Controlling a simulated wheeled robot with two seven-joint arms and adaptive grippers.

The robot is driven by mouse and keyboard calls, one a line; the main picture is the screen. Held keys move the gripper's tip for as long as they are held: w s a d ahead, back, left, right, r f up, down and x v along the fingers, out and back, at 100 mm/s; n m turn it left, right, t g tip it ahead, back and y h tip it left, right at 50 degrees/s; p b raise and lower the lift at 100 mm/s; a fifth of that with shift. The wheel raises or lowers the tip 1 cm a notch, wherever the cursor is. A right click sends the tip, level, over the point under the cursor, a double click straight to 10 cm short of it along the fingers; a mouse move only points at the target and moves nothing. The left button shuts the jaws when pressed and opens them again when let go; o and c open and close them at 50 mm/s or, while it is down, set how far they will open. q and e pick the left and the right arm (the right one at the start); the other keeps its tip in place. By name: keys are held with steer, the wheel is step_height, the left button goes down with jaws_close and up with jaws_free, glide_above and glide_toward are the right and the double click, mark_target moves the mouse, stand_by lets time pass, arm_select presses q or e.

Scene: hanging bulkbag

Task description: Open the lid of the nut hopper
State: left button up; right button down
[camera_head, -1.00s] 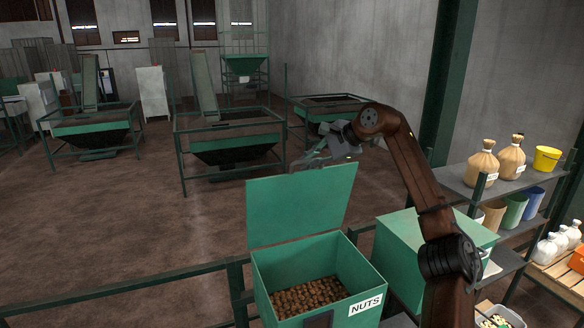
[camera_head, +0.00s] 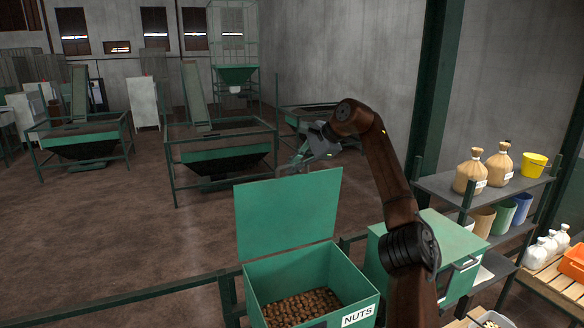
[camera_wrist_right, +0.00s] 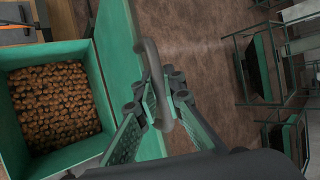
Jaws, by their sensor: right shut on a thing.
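The nut hopper (camera_head: 262,276) is a green bin labelled NUTS, front centre in the head view, with brown nuts (camera_head: 300,306) inside. Its green lid (camera_head: 287,212) stands raised, roughly upright, along the far side of the open mouth. My right gripper (camera_head: 302,162) is at the lid's top edge. In the right wrist view, its fingers (camera_wrist_right: 158,92) are shut on the grey curved lid handle (camera_wrist_right: 150,55), beside the green lid (camera_wrist_right: 117,30). The bin with nuts (camera_wrist_right: 60,105) lies left in that view. My left gripper is not in view.
A second green bin (camera_head: 455,237) stands right of the hopper, partly behind my right arm. A grey shelf (camera_head: 440,187) with sacks and buckets is at the right. A green rail (camera_head: 130,300) runs along the front left. Open floor lies beyond the lid.

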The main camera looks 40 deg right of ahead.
steer(key=c, duration=2)
jaws_free()
steer(key=shift+s+r, duration=0.1)
steer(key=v, duration=1.2)
